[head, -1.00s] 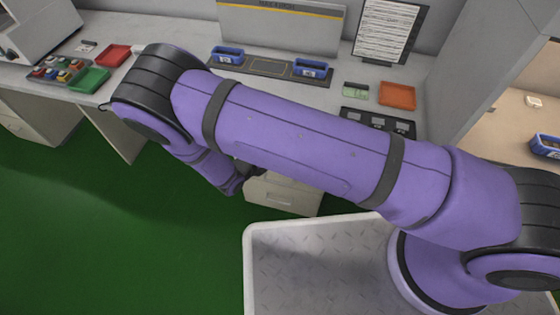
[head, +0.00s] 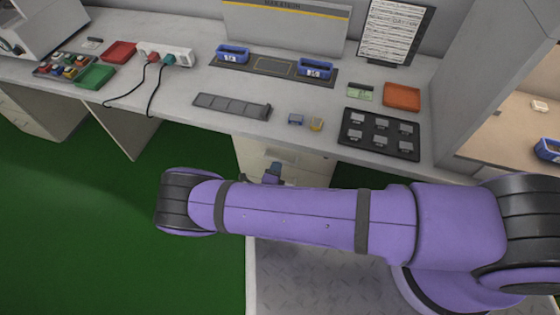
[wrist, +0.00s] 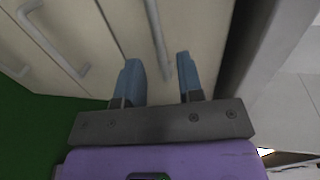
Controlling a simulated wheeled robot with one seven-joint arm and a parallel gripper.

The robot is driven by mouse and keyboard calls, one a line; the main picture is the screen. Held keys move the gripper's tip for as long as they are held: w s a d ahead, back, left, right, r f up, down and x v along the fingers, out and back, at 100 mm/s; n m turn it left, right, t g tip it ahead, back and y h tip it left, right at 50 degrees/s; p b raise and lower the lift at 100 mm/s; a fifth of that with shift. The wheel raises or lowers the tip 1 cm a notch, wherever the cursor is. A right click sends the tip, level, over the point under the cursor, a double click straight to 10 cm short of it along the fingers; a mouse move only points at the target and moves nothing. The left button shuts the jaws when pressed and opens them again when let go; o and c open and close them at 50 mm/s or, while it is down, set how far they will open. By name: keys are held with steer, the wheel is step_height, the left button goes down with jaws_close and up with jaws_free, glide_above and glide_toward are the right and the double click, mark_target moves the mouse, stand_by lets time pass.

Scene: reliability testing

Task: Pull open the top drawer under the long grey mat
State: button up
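The cream drawer unit (head: 245,158) stands under the grey desk, partly hidden behind my arm. The long dark grey mat (head: 273,68) lies at the back of the desk above it, with two blue bins on it. In the wrist view the top drawer front (wrist: 205,25) carries a pale bar handle (wrist: 156,30) and looks closed. My gripper (wrist: 158,60) is open, with one blue finger on each side of that handle's near end. I cannot tell whether either finger touches it. In the head view my gripper (head: 273,172) shows small before the drawers.
The desk edge (wrist: 268,45) is at right. A slotted strip (head: 232,106) and black tray (head: 380,134) lie on the desk. Green floor is clear at left.

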steer(key=shift+x, duration=2.6)
steer(key=shift+c, duration=0.4)
jaws_close()
